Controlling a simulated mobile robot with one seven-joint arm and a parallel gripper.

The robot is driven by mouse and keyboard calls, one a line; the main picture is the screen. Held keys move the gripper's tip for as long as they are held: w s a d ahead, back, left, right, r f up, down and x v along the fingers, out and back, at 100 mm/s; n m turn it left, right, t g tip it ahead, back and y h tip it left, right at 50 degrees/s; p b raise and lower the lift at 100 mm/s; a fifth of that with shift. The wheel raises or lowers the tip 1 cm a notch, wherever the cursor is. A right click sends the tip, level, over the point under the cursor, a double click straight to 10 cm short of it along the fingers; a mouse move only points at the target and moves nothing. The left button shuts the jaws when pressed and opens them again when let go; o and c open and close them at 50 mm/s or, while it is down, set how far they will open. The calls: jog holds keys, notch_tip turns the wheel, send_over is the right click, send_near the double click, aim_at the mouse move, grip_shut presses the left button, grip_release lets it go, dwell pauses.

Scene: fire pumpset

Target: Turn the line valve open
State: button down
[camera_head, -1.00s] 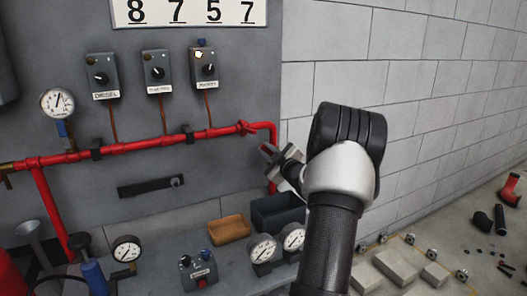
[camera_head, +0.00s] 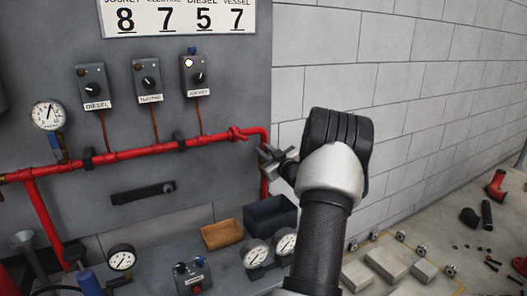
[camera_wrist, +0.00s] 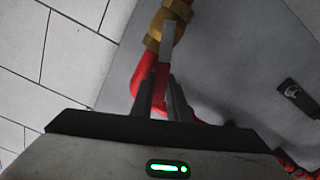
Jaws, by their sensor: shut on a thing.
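The line valve (camera_wrist: 153,41) shows in the wrist view as a brass body with a grey lever that has a red grip (camera_wrist: 161,70), beside a red pipe. My gripper (camera_wrist: 163,92) has its two fingers around the red grip and is shut on it. In the head view my gripper (camera_head: 268,158) is at the red vertical pipe at the right end of the line. The valve's brass body is hidden there.
A red pipe (camera_head: 110,157) runs along the grey panel, with control boxes (camera_head: 146,82) above. Below are a tan tray (camera_head: 222,236), a dark bin (camera_head: 270,218) and gauges (camera_head: 256,252). A block wall (camera_head: 420,80) stands close on the right.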

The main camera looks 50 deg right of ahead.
jog(key=c, duration=1.7)
grip_release()
jog(key=v, duration=1.7)
jog(key=shift+s+p, duration=0.25)
jog(key=shift+p, duration=0.1)
jog(key=shift+c, duration=0.5)
